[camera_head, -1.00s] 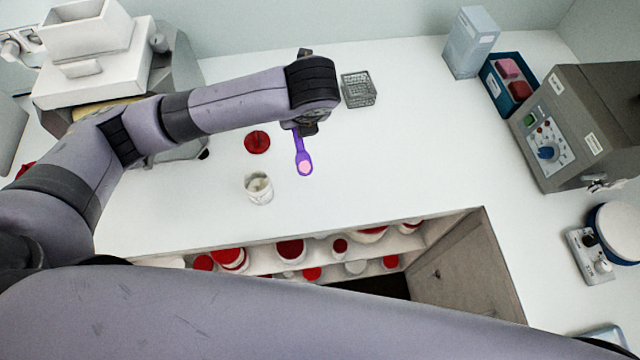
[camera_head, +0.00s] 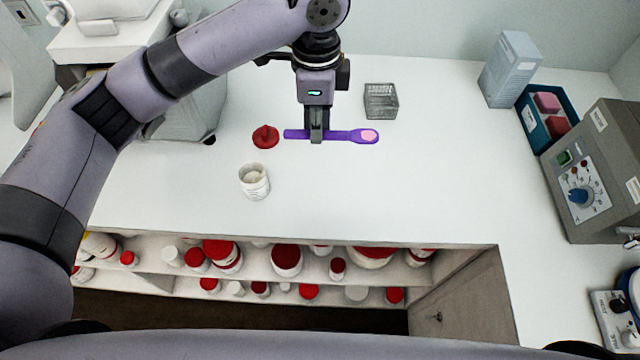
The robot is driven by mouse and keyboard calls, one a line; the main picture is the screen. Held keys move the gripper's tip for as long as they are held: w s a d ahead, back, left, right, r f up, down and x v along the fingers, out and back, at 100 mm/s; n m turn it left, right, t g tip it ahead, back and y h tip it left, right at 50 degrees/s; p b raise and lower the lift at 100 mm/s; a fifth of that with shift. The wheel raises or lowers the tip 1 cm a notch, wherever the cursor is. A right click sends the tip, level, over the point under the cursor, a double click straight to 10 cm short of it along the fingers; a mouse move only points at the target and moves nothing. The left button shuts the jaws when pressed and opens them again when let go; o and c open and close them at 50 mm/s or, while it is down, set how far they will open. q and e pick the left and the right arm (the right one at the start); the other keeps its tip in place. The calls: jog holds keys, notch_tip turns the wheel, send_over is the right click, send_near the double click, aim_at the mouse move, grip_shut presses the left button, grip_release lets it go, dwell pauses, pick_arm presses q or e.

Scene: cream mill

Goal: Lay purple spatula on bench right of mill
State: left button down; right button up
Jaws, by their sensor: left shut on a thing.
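The purple spatula (camera_head: 355,137) lies level, pointing left to right, with a pink patch on its broad right end. My left gripper (camera_head: 317,138) points down and is shut on the spatula's handle. I cannot tell whether the spatula touches the white bench (camera_head: 420,180) or is held just above it. The mill (camera_head: 190,110), a white and grey machine, stands at the left of the bench, partly hidden behind my left arm. The spatula is to the right of it. My right gripper is not in view.
A red lid (camera_head: 265,136) lies just left of the spatula's handle end. An open white jar (camera_head: 254,182) stands nearer the front edge. A wire basket (camera_head: 381,101) is behind the spatula. A grey control box (camera_head: 600,170) stands right. The bench's middle right is clear.

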pick_arm(q)
jog(key=p, duration=0.2)
send_over(317, 189)
notch_tip(317, 189, down, 12)
jog(key=shift+f, duration=0.25)
jog(key=shift+f+p, duration=0.55)
jog(key=shift+f, duration=2.15)
jog(key=c, duration=2)
grip_release()
jog(key=o, duration=0.4)
jog(key=shift+o, duration=0.2)
notch_tip(317, 189, up, 12)
jog(key=b, duration=0.2)
jog(key=shift+d, duration=0.1)
